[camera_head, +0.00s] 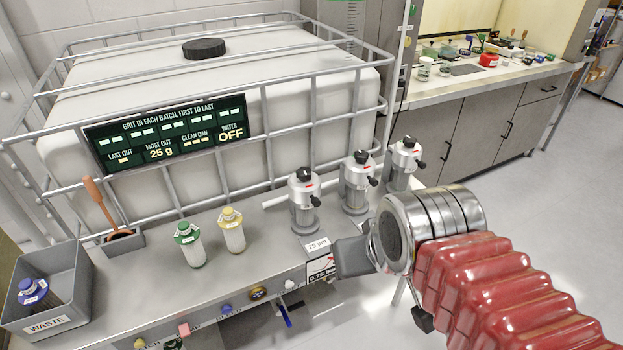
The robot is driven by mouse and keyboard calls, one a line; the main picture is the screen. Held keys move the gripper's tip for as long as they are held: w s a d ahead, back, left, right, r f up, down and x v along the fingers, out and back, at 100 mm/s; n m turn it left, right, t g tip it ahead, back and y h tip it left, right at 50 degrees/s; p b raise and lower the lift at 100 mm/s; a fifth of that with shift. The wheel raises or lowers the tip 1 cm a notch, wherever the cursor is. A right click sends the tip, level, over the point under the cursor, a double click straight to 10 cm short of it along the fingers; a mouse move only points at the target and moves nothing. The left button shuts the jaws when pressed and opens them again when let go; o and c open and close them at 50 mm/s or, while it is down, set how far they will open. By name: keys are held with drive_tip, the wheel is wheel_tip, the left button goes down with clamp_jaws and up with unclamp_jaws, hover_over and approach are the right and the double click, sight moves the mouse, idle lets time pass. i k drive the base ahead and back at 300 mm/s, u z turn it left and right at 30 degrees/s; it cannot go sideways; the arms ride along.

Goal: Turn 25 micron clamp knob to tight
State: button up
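Three grey metal clamp units with black knobs stand along the right part of the bench. The nearest unit (303,205) stands behind a label reading 25 µm (317,244). I cannot tell from here how tight the knob is. My gripper (352,257) shows as a grey part left of my silver wrist, below and right of this unit. It appears apart from the knob. My wrist hides much of it, so its opening cannot be made out.
The second unit (356,184) and third unit (403,162) stand behind to the right. A green-capped jar (190,246) and yellow-capped jar (232,231) stand left. A waste bin (44,298) is at far left. A caged white tank (230,95) closes off the back.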

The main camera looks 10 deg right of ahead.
sight(304, 173)
drive_tip(key=k, duration=1.05)
drive_tip(key=z, duration=0.15)
drive_tip(key=i, duration=1.3)
drive_tip(key=u, duration=0.8)
drive_tip(key=i, duration=0.75)
drive_tip(key=u, duration=0.4)
